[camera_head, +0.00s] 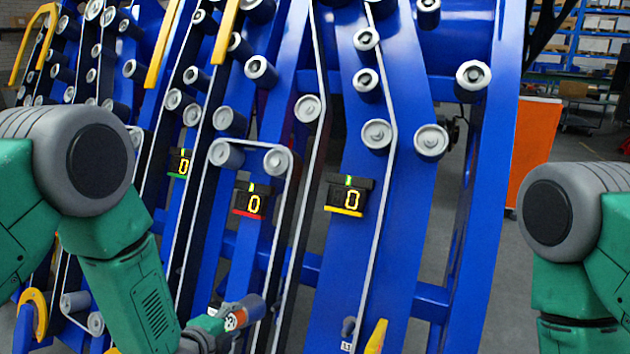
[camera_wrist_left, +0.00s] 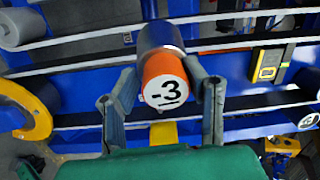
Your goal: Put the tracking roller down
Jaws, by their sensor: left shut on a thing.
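The tracking roller (camera_wrist_left: 165,68) is a dark cylinder with an orange band and a white end face marked -3. It also shows low in the head view (camera_head: 243,312), in front of the blue chassis. My left gripper (camera_wrist_left: 160,88) is shut on the roller, with one finger on each side of it. In the head view, my left gripper (camera_head: 225,326) is low, left of centre and partly cut off by the bottom edge. I cannot tell whether the roller touches the chassis. My right arm is at the right; its gripper is out of frame.
The blue harvester chassis (camera_head: 484,245) carries several grey rollers, belts and displays reading 0 (camera_head: 345,196). Yellow brackets stick out, one in the wrist view (camera_wrist_left: 32,108). An orange panel (camera_head: 535,140) and shelves (camera_head: 590,45) stand at the back right.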

